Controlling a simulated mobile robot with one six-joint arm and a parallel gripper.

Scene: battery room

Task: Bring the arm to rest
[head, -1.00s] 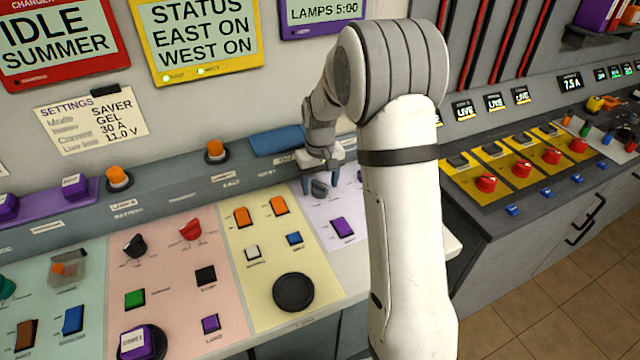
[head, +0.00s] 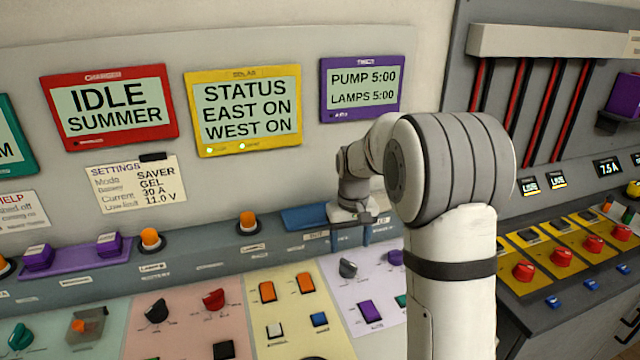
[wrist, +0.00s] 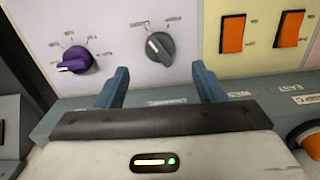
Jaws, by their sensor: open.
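My gripper (head: 350,240) is open and empty, its two blue fingers pointing down over the back edge of the lilac panel. In the head view it is just above and behind a dark grey knob (head: 348,268). In the wrist view the same knob (wrist: 160,47) shows beyond the gap between the open fingers (wrist: 160,80), apart from them. My white arm stands at the right of the head view and hides part of the lilac panel.
A purple knob (wrist: 77,60) and orange switches (wrist: 232,34) are near in the wrist view. A blue object (head: 305,217) lies on the ledge beside the gripper. Wall screens, such as the purple-framed one (head: 361,88), hang above.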

